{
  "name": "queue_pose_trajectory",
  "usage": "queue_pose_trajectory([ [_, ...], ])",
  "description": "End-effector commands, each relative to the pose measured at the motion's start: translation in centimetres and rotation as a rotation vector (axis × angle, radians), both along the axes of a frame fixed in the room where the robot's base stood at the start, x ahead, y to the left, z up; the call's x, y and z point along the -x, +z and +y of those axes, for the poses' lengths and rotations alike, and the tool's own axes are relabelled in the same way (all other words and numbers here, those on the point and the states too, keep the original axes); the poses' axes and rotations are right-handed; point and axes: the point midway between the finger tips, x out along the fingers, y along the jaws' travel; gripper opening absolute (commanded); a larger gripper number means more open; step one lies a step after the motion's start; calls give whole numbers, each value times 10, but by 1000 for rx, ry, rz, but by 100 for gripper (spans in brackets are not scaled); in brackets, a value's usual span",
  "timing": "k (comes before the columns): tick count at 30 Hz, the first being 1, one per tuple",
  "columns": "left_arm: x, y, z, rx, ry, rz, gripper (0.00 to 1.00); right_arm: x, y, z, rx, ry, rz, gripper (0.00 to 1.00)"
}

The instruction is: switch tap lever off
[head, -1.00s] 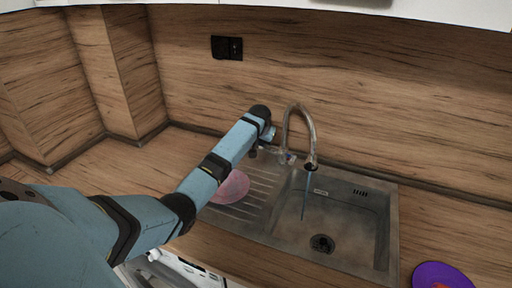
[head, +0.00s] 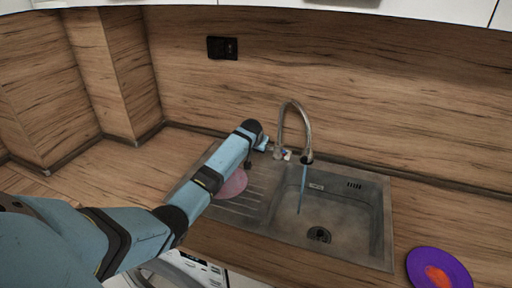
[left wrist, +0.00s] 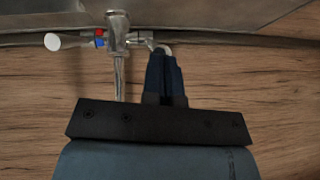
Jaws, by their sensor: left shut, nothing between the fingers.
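The chrome tap (head: 308,125) stands behind the sink with its tall curved spout, and a stream of water (head: 303,185) runs from it. In the left wrist view the tap body (left wrist: 118,28) has a round knob (left wrist: 53,41) with red and blue marks on one side. A short chrome lever (left wrist: 146,40) sticks out on the other side. My left gripper (head: 265,143) is shut and empty, just left of the tap base in the head view. In the left wrist view its fingertips (left wrist: 163,58) are right at the lever's end; I cannot tell whether they touch. My right gripper is out of view.
The steel sink (head: 345,215) has a drainboard on its left with a pink plate (head: 232,184), partly hidden by my arm. A purple plate (head: 455,265) with something orange lies right of the sink. The wooden splashback (head: 400,110) rises close behind the tap.

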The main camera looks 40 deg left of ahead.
Motion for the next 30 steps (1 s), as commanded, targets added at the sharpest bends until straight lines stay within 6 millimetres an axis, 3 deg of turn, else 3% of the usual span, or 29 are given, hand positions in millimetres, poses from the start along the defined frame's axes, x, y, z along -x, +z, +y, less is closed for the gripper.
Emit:
queue_pose_trajectory([
  [8,-7,48,5,-2,2,-4,0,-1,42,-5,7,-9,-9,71],
  [9,-3,45,2,-3,1,-6,0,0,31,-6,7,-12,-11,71],
  [21,30,110,-17,-2,0,-5,0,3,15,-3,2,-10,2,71],
  [30,37,124,-21,-2,2,-3,0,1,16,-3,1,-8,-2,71],
])
